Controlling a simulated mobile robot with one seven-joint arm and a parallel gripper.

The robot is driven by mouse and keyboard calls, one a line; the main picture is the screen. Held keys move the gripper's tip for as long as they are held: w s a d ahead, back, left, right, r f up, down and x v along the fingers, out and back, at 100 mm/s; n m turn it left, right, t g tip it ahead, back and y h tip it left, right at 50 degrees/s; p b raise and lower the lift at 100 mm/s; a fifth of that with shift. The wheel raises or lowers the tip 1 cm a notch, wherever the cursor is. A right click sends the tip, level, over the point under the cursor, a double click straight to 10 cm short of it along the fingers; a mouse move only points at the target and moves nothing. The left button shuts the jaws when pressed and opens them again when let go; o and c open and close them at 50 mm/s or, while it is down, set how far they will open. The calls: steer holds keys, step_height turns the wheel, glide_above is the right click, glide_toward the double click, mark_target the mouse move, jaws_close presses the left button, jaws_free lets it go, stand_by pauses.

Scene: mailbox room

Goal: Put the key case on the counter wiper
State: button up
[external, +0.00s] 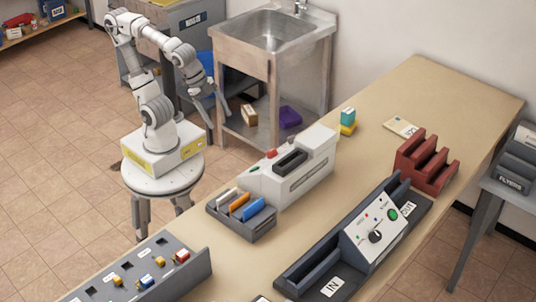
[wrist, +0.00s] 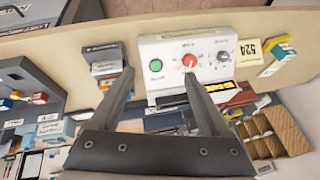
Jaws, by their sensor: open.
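My gripper (external: 222,112) hangs open and empty beside the sink stand, apart from the counter; its two fingers also show spread in the wrist view (wrist: 160,85). I cannot identify the key case or the counter wiper with certainty. A small teal-topped block (external: 348,114) sits on a yellow block (external: 348,128) on the counter behind the white machine. Yellow and teal pieces (wrist: 282,50) also show at the upper right of the wrist view. A grey tray (external: 250,232) holds white, orange and blue items in front of the machine.
The long counter (external: 430,85) carries the white machine (external: 300,175), a dark IN/OUT unit (external: 372,235), a red rack (external: 440,178) and a flat pale card (external: 401,127). A grey key panel (external: 190,272) stands at the near end. The counter's far end is clear.

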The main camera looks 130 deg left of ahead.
steer(key=s+d+f+n+h, duration=0.1)
steer(key=s+d+f+h, duration=0.1)
steer(key=s+d, duration=0.2)
steer(key=shift+s+d+n, duration=0.25)
steer(key=shift+d+n, duration=0.05)
steer(key=shift+d, duration=0.45)
steer(key=shift+r, duration=0.15)
step_height(320, 180, up, 10)
steer(key=p, duration=0.9)
steer(key=shift+f+p, duration=0.25)
steer(key=shift+p, duration=0.05)
